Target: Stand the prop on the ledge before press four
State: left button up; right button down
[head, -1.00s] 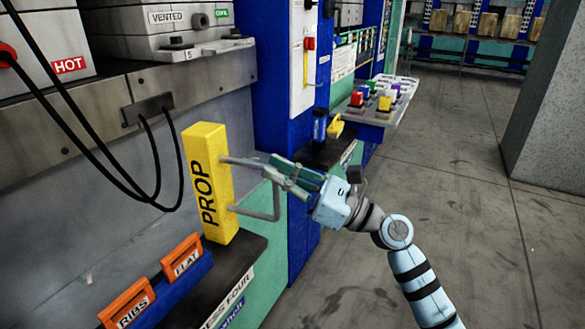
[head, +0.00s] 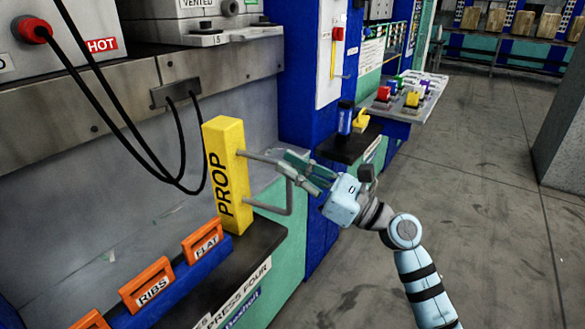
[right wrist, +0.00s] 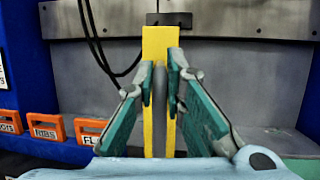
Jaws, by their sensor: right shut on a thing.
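The prop (head: 222,165) is a tall yellow block marked PROP with a grey bar handle on its right side. It stands upright on the dark ledge (head: 262,243) over the PRESS FOUR label, and its base seems to touch the ledge. My right gripper (head: 291,170) is shut on the handle from the right. In the right wrist view, the fingers of my right gripper (right wrist: 162,82) flank the grey handle, with the yellow prop (right wrist: 155,40) behind it; the prop's foot is hidden there. My left gripper is not in view.
Orange-framed tags, FLAT (head: 203,241) and RIBS (head: 148,284), stand in a blue rack left of the prop. Black cables (head: 140,140) hang behind it from the press. A blue post (head: 310,90) and a shelf with coloured blocks (head: 405,98) lie beyond. Open floor (head: 480,220) is at right.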

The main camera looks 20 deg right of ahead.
jog(key=c, duration=1.6)
grip_release()
jog(key=v, duration=1.2)
